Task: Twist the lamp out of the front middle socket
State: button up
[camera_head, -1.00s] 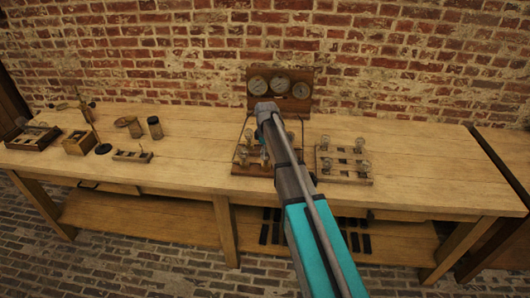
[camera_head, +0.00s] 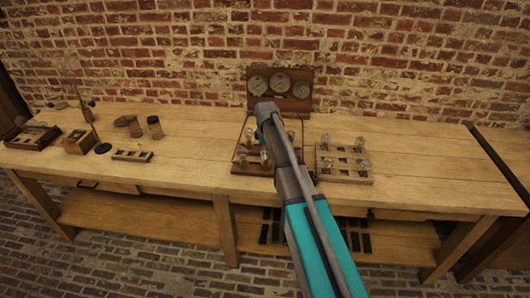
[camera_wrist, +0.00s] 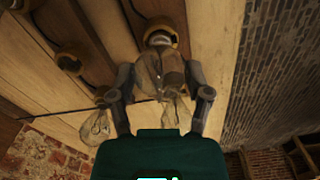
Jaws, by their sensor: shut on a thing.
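The wooden lamp board (camera_head: 240,170) stands on the bench, partly hidden behind my arm in the head view. My gripper (camera_wrist: 159,80) is shut on a clear glass lamp (camera_wrist: 152,72), with a finger on each side of the bulb. The lamp's grey base points at a brass socket ring (camera_wrist: 160,24) and meets or nearly meets it; I cannot tell how deep it sits. More glass bulbs (camera_wrist: 96,126) show beyond my fingers. In the head view my arm hides the grip, and a lamp (camera_head: 265,156) shows just left of the arm.
A wooden rack (camera_head: 343,178) with several bulbs stands right of the board. A panel with three gauges (camera_head: 306,76) stands behind, against the brick wall. The bench's right part is clear.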

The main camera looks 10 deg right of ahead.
jog(key=shift+s+n, duration=0.1)
jog(key=shift+n, duration=3.1)
jog(key=shift+n, duration=3.2)
jog(key=shift+n, duration=2.6)
jog(key=shift+r+p, duration=1.3)
jog(key=shift+r+p, duration=2.4)
jog(key=shift+p, duration=0.05)
